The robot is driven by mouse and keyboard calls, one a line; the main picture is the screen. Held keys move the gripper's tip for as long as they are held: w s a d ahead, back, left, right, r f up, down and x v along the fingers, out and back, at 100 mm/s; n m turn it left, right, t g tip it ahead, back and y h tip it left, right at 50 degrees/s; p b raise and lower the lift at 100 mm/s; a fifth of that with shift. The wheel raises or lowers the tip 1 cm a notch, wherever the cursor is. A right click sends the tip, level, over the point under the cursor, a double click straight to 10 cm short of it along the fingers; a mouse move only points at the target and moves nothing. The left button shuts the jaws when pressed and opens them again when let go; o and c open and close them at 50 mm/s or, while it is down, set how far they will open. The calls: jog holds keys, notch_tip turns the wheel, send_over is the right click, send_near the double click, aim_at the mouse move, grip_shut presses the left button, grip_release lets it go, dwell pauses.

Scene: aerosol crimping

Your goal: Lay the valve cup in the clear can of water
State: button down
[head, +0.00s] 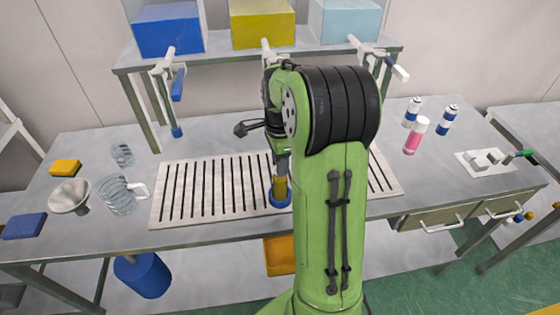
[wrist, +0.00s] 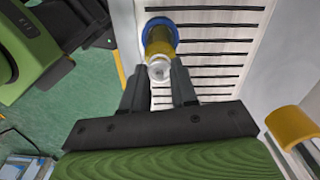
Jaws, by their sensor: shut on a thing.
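My gripper (wrist: 158,75) points down over the slatted board and is shut on a small pale, silvery piece (wrist: 158,68), which looks like the valve cup. Just beyond it is a yellow cylinder (wrist: 160,42) standing in a blue ring (wrist: 151,24). In the head view the yellow cylinder (head: 280,187) is directly below my gripper (head: 282,160); whether the silvery piece touches it cannot be told. A small clear vessel (head: 122,155) stands at the left, behind a larger clear jug with a handle (head: 118,196). Which vessel is the can of water is not clear.
The slatted board (head: 165,212) covers the table's middle. A metal funnel (head: 70,197), a yellow sponge (head: 65,167) and a blue block (head: 24,226) lie left. A pink bottle (head: 415,136) and blue-white cans (head: 447,121) stand right. A shelf (head: 220,55) crosses the back.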

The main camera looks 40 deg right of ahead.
dwell(0.3)
jog(key=shift+c, duration=1.2)
grip_release()
jog(key=shift+r, duration=0.15)
jog(key=shift+r+p, duration=3.15)
jog(key=shift+r, duration=0.3)
jog(key=shift+f, duration=0.1)
